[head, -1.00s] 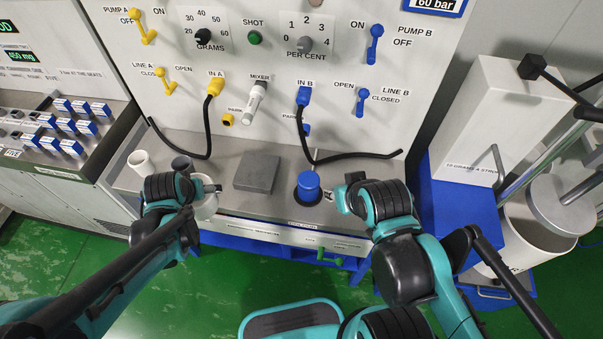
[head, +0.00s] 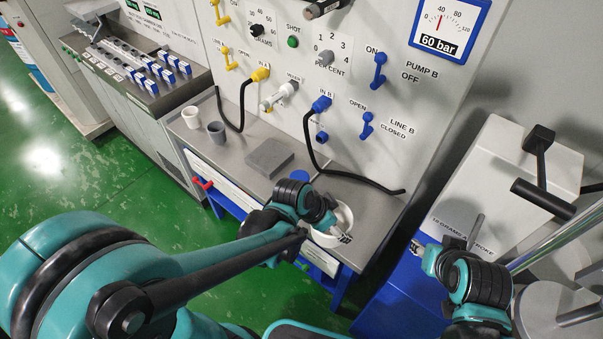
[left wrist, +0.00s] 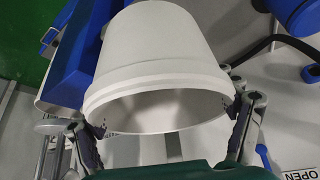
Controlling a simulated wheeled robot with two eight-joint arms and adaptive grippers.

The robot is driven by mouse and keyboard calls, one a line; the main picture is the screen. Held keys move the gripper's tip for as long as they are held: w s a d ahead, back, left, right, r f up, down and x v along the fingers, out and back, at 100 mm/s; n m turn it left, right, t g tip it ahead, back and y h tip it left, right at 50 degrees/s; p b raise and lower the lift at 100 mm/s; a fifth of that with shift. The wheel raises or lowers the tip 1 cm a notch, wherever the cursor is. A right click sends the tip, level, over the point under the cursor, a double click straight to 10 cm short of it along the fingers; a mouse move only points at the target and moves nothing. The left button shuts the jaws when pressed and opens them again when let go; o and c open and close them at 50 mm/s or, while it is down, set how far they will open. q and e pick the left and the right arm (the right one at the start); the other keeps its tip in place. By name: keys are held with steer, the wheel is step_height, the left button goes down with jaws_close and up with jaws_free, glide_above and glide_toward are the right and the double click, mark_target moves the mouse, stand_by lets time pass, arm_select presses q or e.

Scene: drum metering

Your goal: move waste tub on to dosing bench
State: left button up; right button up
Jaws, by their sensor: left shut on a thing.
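The white waste tub (head: 345,216) is held by my left gripper (head: 332,226) near the front right of the dosing bench (head: 235,160). In the left wrist view the tub (left wrist: 165,50) fills the middle, with its rim between the two fingers of the left gripper (left wrist: 168,118). Its inside looks empty where it shows. I cannot tell whether its base touches the bench top. My right gripper (head: 440,262) is at the right, beside the blue stand, and its jaw state is unclear.
On the bench stand a white cup (head: 190,117), a grey cup (head: 217,133) and a grey slab (head: 270,158). A blue-topped object (head: 300,176) is partly hidden by my left gripper. A black hose (head: 345,176) crosses the bench's right. A blue stand (head: 405,305) is at right.

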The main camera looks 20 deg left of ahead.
arm_select(q)
steer(key=w+d+f+b, duration=0.1)
steer(key=w+f, duration=0.1)
steer(key=w, duration=0.1)
steer(key=w+d+f+b, duration=0.1)
steer(key=w+f+b, duration=0.1)
steer(key=w, duration=0.2)
steer(key=w+d+f+b, duration=0.1)
steer(key=w+d+f, duration=0.1)
steer(key=w+f, duration=0.1)
steer(key=shift+w+d+b, duration=0.1)
steer(key=shift+w+b, duration=0.2)
steer(key=shift+w, duration=0.1)
step_height(320, 180, down, 4)
steer(key=shift+w+f+b, duration=0.1)
steer(key=shift+f+b, duration=0.05)
steer(key=shift+b, duration=0.9)
steer(key=shift+f, duration=0.1)
steer(key=o, duration=1.1)
